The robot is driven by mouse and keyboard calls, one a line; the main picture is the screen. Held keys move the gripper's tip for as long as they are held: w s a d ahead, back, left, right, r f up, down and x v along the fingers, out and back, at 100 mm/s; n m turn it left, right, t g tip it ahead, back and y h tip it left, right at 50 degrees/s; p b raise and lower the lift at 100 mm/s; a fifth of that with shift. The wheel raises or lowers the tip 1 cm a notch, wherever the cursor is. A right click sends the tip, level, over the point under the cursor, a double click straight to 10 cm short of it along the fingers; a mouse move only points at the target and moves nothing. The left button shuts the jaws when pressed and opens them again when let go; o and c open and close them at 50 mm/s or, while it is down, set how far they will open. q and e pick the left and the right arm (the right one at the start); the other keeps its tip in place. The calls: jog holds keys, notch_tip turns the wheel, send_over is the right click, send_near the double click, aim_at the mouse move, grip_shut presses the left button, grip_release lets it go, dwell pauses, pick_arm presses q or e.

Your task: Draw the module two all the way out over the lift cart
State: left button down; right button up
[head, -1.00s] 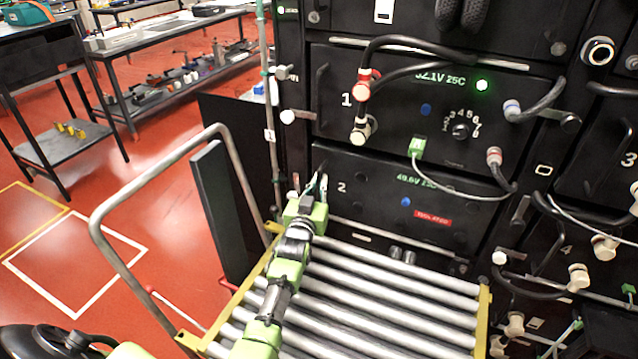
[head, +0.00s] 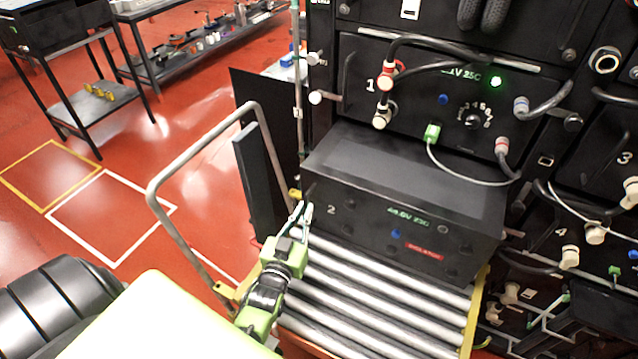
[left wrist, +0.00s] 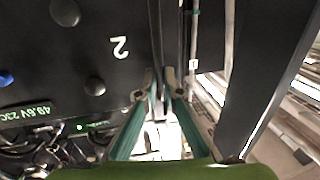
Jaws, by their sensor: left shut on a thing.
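Module two (head: 400,185) is a black box marked 2, with a green 49.6V readout, a blue button and a red label. It sticks well out of the rack over the rollers of the lift cart (head: 370,300). Its rear end is hidden in its bay under module one. My left gripper (head: 303,212) is shut on the handle at the left side of module two's front. In the left wrist view the fingertips (left wrist: 162,88) close on this handle beside the front face (left wrist: 95,45). My right gripper is not in view.
Module one (head: 450,100) sits in the rack above, with cables on its front. The cart's grey push rail (head: 175,195) stands at the left, with a dark upright panel (head: 262,180) beside it. Open red floor lies further left.

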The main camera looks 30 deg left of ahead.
pick_arm(q)
jog(key=s+p, duration=0.3)
jog(key=s, duration=1.1)
jog(key=shift+s+d+r, duration=0.15)
jog(key=shift+s+r, duration=0.05)
jog(key=shift+r, duration=0.05)
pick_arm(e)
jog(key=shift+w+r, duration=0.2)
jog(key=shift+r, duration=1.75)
pick_arm(q)
jog(key=shift+s+f, duration=0.1)
jog(key=c, duration=2.3)
grip_release()
jog(key=shift+o, duration=0.6)
jog(key=shift+s, duration=0.3)
jog(key=v, duration=1.2)
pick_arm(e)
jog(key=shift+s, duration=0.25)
